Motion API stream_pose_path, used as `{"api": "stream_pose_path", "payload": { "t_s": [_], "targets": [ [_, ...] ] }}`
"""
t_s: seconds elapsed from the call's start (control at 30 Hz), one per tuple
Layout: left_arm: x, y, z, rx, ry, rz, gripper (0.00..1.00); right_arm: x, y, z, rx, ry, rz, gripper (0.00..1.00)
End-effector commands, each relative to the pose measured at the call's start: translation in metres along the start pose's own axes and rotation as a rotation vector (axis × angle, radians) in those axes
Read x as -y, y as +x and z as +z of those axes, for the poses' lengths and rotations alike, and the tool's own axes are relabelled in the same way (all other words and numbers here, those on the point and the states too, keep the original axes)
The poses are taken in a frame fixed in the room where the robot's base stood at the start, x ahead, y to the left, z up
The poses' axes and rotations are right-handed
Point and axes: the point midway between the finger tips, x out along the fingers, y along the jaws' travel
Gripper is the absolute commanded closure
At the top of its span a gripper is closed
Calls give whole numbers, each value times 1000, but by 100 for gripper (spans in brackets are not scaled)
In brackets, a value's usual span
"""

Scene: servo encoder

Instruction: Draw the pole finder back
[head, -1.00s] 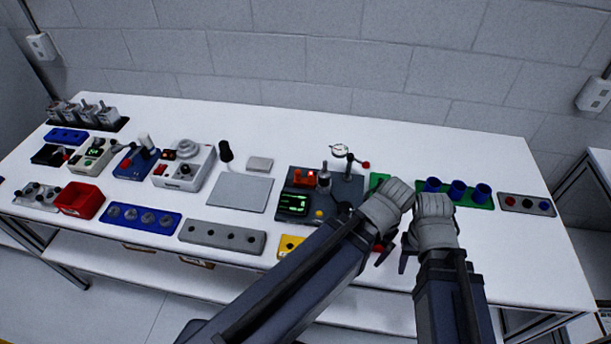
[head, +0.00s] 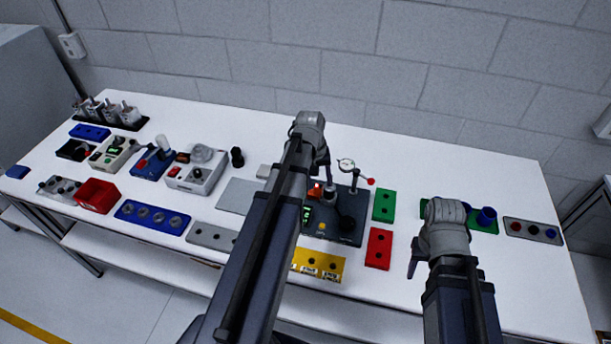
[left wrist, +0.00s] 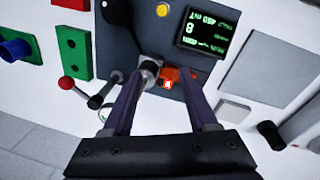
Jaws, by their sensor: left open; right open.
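The dark grey test station (head: 345,237) carries a green-lit screen (left wrist: 205,32), a yellow button (left wrist: 162,10), a black knob (head: 347,222), an orange-red block (left wrist: 186,76) and a silver cylinder (left wrist: 150,72). A dial gauge (head: 346,165) on a post stands at its back, with a red-knobbed lever (head: 371,181). I cannot tell which part is the pole finder. My left gripper (left wrist: 160,84) is open over the station's back; the cylinder and block show between its fingers, contact unclear. My right gripper (head: 416,256) is open and empty at the right.
A green block (head: 384,205) and a red block (head: 379,248) lie right of the station. A yellow block (head: 318,265) lies in front. Blue cups (head: 487,216) stand beyond my right gripper. A grey plate (head: 238,196) lies to the left. The front right table is clear.

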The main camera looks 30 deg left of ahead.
Motion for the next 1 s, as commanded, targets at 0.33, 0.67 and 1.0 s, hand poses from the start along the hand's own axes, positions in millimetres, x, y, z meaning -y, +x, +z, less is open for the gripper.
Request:
{"api": "stream_pose_path", "payload": {
  "t_s": [0.33, 0.67, 1.0],
  "targets": [
    [58, -17, -56, -25, -237, 58, 41, -1, -8, 0, 0, 0, 0, 50],
    [60, -12, -57, -26, -245, 59, 41, 0, -2, 0, 0, 0, 0, 50],
    [59, 24, -58, -26, -243, 59, 41, 3, 32, -2, 0, -2, 1, 50]
  ]
}}
